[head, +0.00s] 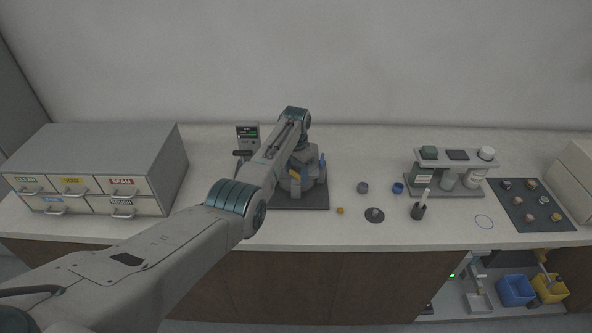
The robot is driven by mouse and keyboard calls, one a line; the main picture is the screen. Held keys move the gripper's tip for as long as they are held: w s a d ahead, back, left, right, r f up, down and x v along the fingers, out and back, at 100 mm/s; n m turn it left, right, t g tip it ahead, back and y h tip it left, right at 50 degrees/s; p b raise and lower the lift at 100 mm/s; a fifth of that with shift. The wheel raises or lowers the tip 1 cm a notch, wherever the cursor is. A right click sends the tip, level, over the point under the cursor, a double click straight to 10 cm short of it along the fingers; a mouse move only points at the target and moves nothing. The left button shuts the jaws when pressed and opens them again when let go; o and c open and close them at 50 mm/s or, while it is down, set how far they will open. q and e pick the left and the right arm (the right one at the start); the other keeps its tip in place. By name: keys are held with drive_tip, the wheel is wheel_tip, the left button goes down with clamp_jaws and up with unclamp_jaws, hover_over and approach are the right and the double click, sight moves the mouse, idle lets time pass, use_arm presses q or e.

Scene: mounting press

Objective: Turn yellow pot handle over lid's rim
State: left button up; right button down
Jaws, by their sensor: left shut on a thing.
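The mounting press, a grey rounded pot (307,181) on a dark base plate (312,203), stands at the middle of the counter, partly hidden by my left arm. A small yellow piece, which looks like the yellow pot handle (296,174), shows at the pot's left side. My left gripper (294,167) reaches down over the pot and is shut on this handle; its fingertips are small and mostly hidden. The lid and its rim cannot be made out clearly behind the arm. My right gripper is not in view.
A labelled drawer cabinet (105,165) stands at left, a small control box (247,137) behind my arm.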

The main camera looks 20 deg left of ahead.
use_arm(q)
drive_tip(key=shift+w+r, duration=0.1)
drive_tip(key=shift+r, duration=0.1)
drive_tip(key=o, duration=0.8)
drive_tip(key=shift+o, duration=0.9)
drive_tip(key=shift+f, duration=0.1)
